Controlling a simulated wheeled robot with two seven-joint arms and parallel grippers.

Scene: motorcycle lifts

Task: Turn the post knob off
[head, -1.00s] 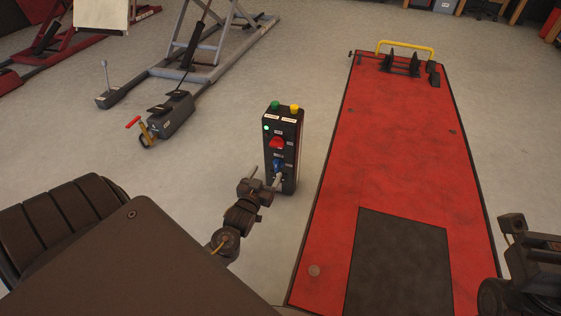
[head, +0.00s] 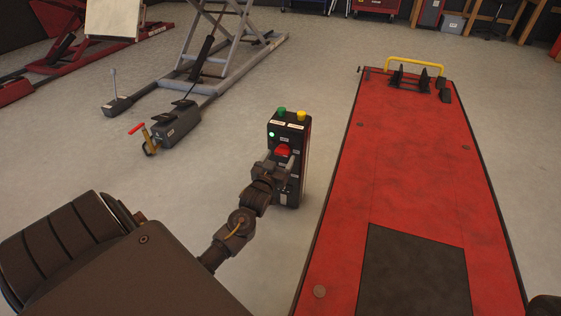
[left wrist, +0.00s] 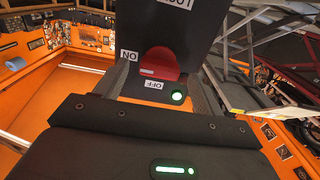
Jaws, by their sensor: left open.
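The dark control post (head: 305,150) stands on the floor beside the red lift. Its red knob (head: 284,150) is on the front face, below a lit green lamp (head: 271,134). In the left wrist view the knob (left wrist: 160,65) appears upside down, with its white mark toward the ON label (left wrist: 129,55); the OFF label (left wrist: 152,86) is at another side. My left gripper (head: 275,161) is open at the post's front, its fingers on either side of the red knob. Contact cannot be told. The gripper hides the post's lower front.
The red lift platform (head: 420,180) lies close to the post's right. A grey lift (head: 215,65) and its pedal unit (head: 177,125) stand at back left. Green (head: 281,112) and yellow (head: 302,115) buttons top the post. Floor between pedal unit and post is clear.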

